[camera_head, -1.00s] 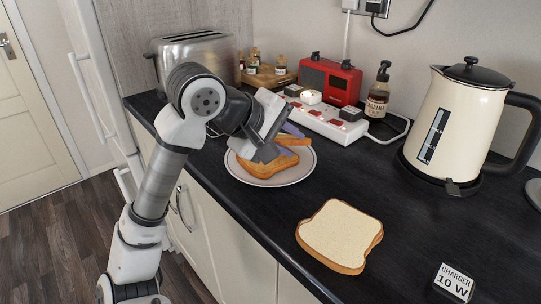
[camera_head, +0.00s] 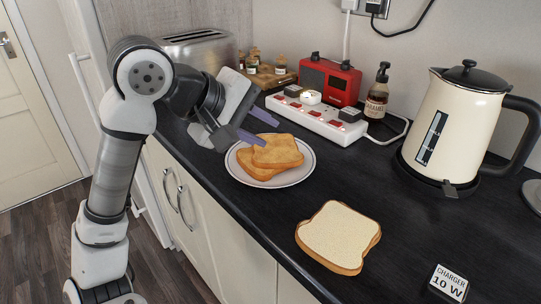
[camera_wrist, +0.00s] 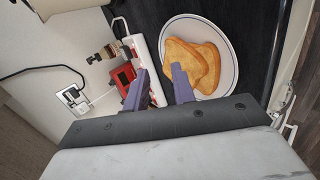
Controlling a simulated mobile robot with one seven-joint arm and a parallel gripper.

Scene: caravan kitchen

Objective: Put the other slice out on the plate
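The plate (camera_head: 305,174) is white with a dark rim line and stands on the black counter. Two toasted slices lie on it, an upper slice (camera_head: 278,151) partly over a lower slice (camera_head: 256,171). They also show in the wrist view, one toasted slice (camera_wrist: 184,58) overlapping the other. An untoasted slice of bread (camera_head: 340,234) lies flat on the counter, nearer than the plate. My gripper (camera_head: 262,133) is at the plate's upper left, its purple fingers apart and empty. In the wrist view my gripper (camera_wrist: 158,78) is open, with no bread between the fingers.
A steel toaster (camera_head: 195,50) stands behind my gripper; its slots are barely seen. A white power strip (camera_head: 318,118), red radio (camera_head: 330,80), sauce bottle (camera_head: 377,95) and cream kettle (camera_head: 465,120) line the back. A charger sign (camera_head: 449,283) stands front right. The counter between plate and bread is clear.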

